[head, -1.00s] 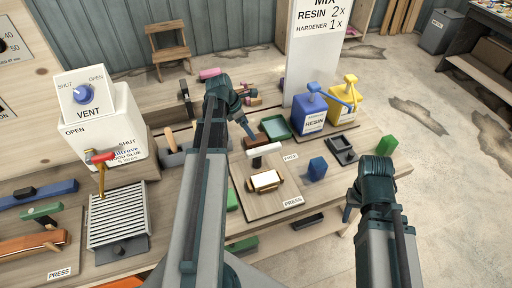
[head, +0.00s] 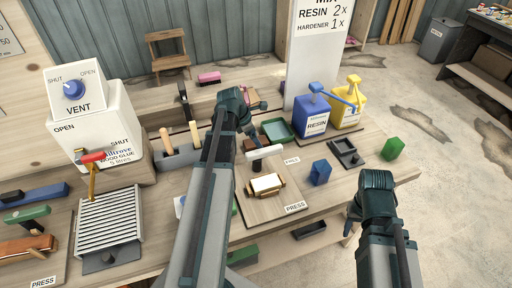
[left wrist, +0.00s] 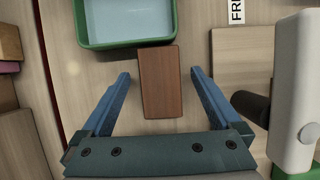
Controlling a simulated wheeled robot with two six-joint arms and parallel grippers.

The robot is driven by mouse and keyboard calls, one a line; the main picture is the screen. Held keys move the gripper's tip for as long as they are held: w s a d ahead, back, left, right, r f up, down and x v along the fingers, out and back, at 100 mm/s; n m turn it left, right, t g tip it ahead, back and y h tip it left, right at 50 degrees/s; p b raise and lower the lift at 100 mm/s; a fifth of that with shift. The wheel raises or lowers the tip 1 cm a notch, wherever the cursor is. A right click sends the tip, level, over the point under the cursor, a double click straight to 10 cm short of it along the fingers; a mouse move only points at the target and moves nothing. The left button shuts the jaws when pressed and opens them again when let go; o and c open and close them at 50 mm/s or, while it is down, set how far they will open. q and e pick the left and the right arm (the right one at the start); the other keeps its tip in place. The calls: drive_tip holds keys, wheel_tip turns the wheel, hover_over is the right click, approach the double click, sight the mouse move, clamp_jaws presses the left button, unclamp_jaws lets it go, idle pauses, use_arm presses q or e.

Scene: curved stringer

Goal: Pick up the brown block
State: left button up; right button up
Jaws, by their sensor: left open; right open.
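The brown block (left wrist: 158,82) lies on the wooden bench top, just below the green tray (left wrist: 125,22) in the left wrist view. My left gripper (left wrist: 160,76) is open, with one blue finger on each side of the block and a gap to each. It is not holding the block. In the head view my left gripper (head: 254,136) reaches down beside the green tray (head: 277,131) and largely hides the block. My right gripper (head: 353,212) is over the front right of the bench, away from the block; its fingers are mostly hidden.
The press's white handle (left wrist: 298,92) stands close to the right of my left gripper. A blue resin can (head: 311,118) and a yellow can (head: 347,108) stand behind. A blue block (head: 321,172), black tray (head: 346,153) and green block (head: 393,148) lie to the right.

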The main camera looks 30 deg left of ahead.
use_arm(q)
drive_tip(key=shift+f, duration=0.25)
idle(0.4)
drive_tip(key=c, duration=1.5)
drive_tip(key=shift+r, duration=0.1)
wheel_tip(320, 180, up, 10)
drive_tip(key=p, duration=1)
drive_tip(key=shift+r, duration=0.25)
